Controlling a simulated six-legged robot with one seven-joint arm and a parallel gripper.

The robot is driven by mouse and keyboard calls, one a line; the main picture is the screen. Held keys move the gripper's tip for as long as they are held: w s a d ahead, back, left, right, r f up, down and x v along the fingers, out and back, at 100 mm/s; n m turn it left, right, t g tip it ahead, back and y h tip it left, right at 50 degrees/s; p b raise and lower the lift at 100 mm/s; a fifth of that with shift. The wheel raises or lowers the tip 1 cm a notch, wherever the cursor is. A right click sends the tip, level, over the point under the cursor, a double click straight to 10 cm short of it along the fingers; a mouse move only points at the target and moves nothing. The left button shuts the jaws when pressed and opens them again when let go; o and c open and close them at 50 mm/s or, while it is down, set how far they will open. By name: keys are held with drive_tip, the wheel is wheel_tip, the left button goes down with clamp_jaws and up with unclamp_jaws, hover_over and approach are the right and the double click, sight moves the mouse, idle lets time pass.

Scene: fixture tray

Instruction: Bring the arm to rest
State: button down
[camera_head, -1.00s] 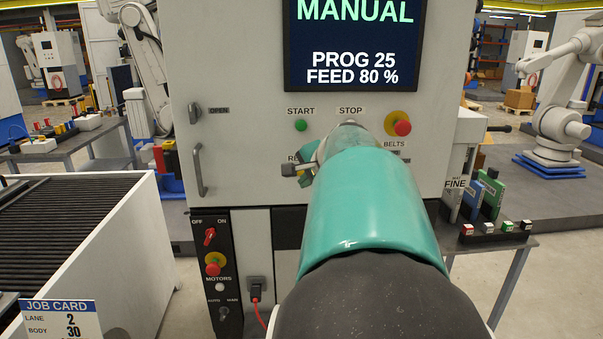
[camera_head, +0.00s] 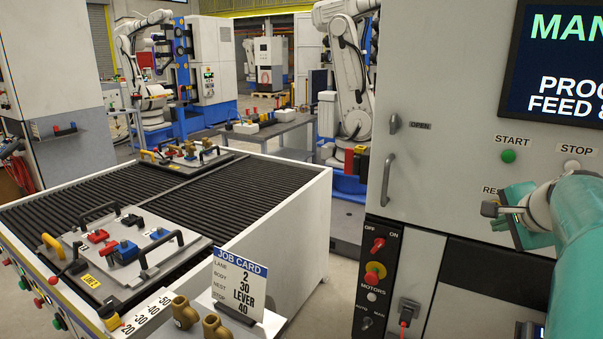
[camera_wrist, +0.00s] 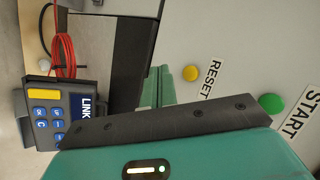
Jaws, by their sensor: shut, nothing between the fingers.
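My arm (camera_head: 583,255) reaches up at the right edge of the head view, in front of the machine's control panel (camera_head: 455,160). My gripper (camera_head: 518,222) is beside the RESET label, its teal fingers partly hidden behind the wrist. In the wrist view the teal fingers (camera_wrist: 157,88) show past a black bar, shut and empty. The yellow RESET button (camera_wrist: 191,73) and green START button (camera_wrist: 271,103) are to their right in that view. I cannot tell the gap between the fingers and the panel.
A roller table (camera_head: 310,205) with two fixture trays stands at left, a job card (camera_head: 240,285) at its near corner. A switch strip (camera_head: 376,270) is on the machine front. A keypad pendant (camera_wrist: 60,115) and coiled red cable (camera_wrist: 64,50) are near my gripper.

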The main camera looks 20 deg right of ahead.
drive_tip(key=w+a+f+n+y, duration=0.2)
drive_tip(key=a+n, duration=0.2)
drive_tip(key=a, duration=0.7)
drive_tip(key=w+a+f+n+y, duration=0.15)
drive_tip(key=a+n, duration=0.35)
drive_tip(key=a, duration=0.6)
drive_tip(key=s+a+f+n+g, duration=0.1)
drive_tip(key=s+a+f+n, duration=0.3)
drive_tip(key=a, duration=0.5)
drive_tip(key=s+a+f+n+g, duration=0.2)
drive_tip(key=s+a+f+n, duration=0.3)
drive_tip(key=a+n, duration=0.2)
drive_tip(key=shift+s+a+n+y, duration=0.2)
drive_tip(key=shift+a+n+y, duration=0.2)
drive_tip(key=shift+a, duration=0.6)
